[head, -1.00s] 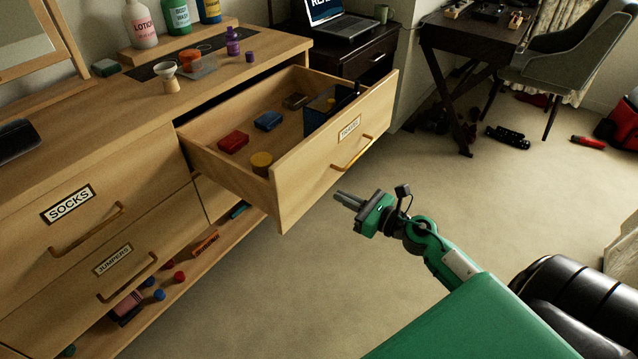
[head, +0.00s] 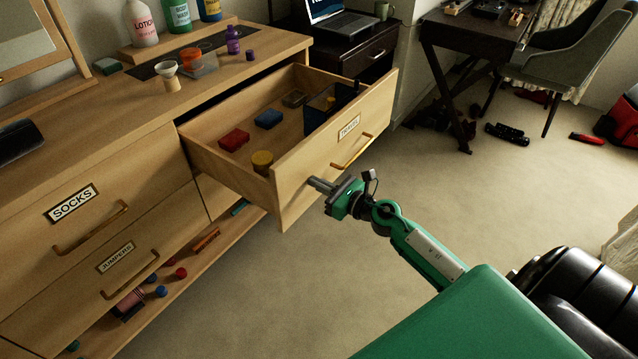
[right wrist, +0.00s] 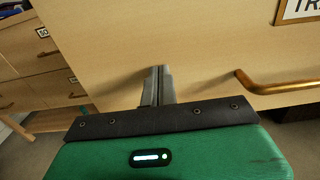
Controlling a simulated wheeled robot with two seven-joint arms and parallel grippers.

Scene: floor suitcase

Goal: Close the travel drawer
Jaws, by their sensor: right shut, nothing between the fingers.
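The travel drawer (head: 300,187) is pulled far out of the wooden dresser, with a TRAVEL label and a brass bar handle (head: 352,152) on its front. Inside lie a red item (head: 234,139), a blue item (head: 268,119), a yellow-topped round item (head: 262,160) and a dark blue organiser (head: 320,112). My right gripper (head: 314,183) is shut and empty, its fingertips at the drawer front, left of and below the handle. In the right wrist view the closed fingers (right wrist: 158,86) point at the plain wood front; I cannot tell whether they touch. My left gripper is out of view.
The drawers labelled SOCKS (head: 72,204) and JUMPERS (head: 115,256) look shut at the left. Bottles, a funnel-shaped cup (head: 168,76) and other items stand on the dresser top. A dark desk (head: 470,40) and chair (head: 565,60) stand at the back right.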

